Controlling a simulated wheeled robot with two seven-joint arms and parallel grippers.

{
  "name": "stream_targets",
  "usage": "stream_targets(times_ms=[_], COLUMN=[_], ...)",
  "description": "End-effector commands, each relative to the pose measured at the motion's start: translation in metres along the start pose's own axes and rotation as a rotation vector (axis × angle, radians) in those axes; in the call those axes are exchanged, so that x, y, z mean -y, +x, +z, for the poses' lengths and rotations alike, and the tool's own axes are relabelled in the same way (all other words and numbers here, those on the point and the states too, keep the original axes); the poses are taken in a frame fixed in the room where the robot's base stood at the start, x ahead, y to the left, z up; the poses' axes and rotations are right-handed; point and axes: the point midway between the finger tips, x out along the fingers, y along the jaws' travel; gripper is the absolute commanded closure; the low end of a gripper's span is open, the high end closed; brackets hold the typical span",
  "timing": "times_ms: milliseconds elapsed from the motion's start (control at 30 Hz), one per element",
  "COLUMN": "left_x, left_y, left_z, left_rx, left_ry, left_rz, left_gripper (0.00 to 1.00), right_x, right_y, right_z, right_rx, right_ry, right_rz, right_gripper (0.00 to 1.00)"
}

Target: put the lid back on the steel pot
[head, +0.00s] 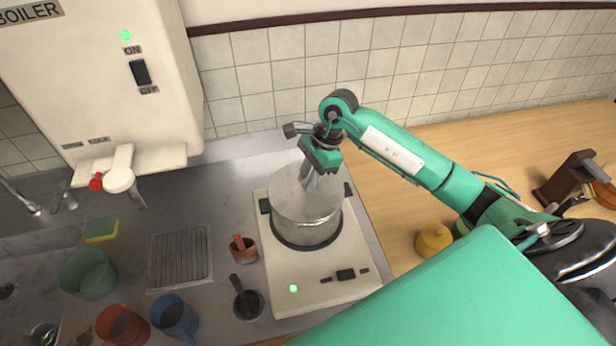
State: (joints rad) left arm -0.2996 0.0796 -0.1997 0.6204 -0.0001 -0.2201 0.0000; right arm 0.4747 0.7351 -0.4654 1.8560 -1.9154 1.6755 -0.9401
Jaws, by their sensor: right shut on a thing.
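The steel pot (305,222) stands upright on the hob at the middle of the head view, with dark handles at its sides. A grey steel lid (288,188) covers the pot's top; I cannot tell whether it rests fully on the rim or sits slightly above it. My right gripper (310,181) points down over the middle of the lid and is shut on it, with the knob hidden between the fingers. My left gripper is not in view.
The cream hob (325,296) has a lit green lamp in front. A mortar-like dark bowl (249,305), a small brown pot (243,250), a drain rack (180,258) and cups stand left. A yellow jar (433,240) is on the wooden counter (395,190). The tiled wall is close behind.

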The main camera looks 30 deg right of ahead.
Motion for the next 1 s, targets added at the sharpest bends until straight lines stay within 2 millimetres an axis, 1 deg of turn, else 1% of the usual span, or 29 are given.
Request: stream_targets(times_ms=[433,1000], left_x=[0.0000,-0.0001], left_y=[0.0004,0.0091], left_z=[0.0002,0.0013], left_rx=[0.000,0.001], left_ry=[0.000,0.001], left_rz=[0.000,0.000], left_gripper=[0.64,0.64], right_x=[0.0001,0.0000], right_y=[-0.0003,-0.0005], right_z=[0.0001,-0.0001], right_rx=[0.000,0.000], right_ry=[-0.001,-0.001], right_rz=[-0.001,-0.001], right_gripper=[1.00,1.00])
